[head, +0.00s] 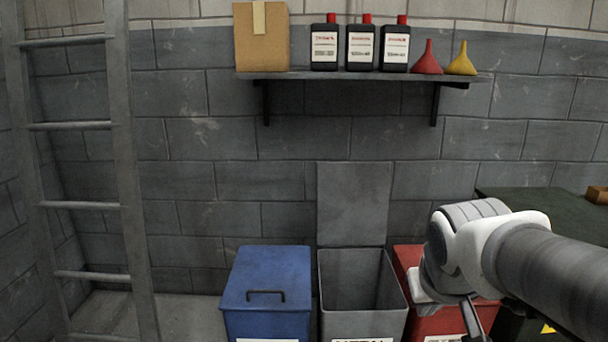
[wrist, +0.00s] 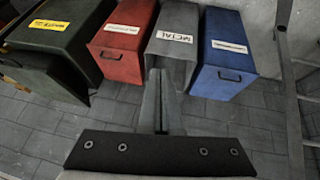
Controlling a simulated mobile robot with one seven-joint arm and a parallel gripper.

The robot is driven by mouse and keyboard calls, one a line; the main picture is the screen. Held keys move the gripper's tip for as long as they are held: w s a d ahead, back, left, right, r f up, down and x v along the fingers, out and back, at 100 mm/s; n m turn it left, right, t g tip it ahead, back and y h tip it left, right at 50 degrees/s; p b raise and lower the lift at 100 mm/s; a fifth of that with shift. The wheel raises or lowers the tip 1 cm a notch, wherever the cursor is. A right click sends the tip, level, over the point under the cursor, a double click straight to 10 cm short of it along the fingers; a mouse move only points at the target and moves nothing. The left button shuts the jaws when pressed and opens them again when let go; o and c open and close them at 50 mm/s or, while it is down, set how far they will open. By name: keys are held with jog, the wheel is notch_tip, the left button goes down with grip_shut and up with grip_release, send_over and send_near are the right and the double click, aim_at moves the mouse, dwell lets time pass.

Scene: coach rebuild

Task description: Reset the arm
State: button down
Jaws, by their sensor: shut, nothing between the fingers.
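My gripper (head: 472,318) is in front of the red bin at the lower right of the head view, with my arm coming in from the right edge. In the wrist view my gripper (wrist: 158,85) points at the grey bin's front, with its fingers together and nothing between them. The lower end of the gripper is cut off by the bottom edge of the head view.
The grey metal bin (head: 324,290) stands open, its lid upright at the wall. A closed blue bin (head: 266,274) is left of it and a red bin (head: 408,262) right. A ladder (head: 128,170) stands left. A shelf (head: 350,76) holds bottles, funnels and a box.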

jog(key=s+a+f+y, duration=0.15)
jog(key=s+a, duration=0.25)
jog(key=s, duration=0.5)
notch_tip(320, 180, up, 23)
jog(key=p, duration=2.2)
